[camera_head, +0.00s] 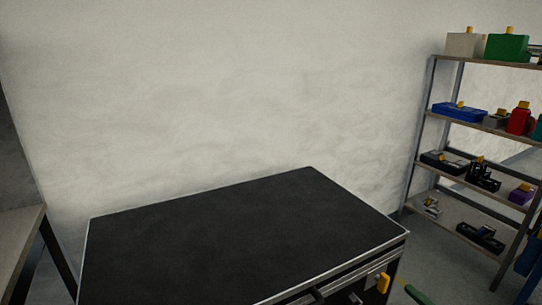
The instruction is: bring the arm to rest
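Neither of my grippers shows in the head view, and no arm can be clearly made out. A dark-topped cabinet or workbench (240,235) with a light metal rim stands in the middle foreground. Its top is bare. A yellow object (383,283) shows at its front right side, near a dark handle.
A metal shelf rack (425,115) at the right holds several boxes and tools, among them a green box (507,48) and a blue case (459,112). A table edge (20,240) stands at the left. A pale wall (220,90) closes the back.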

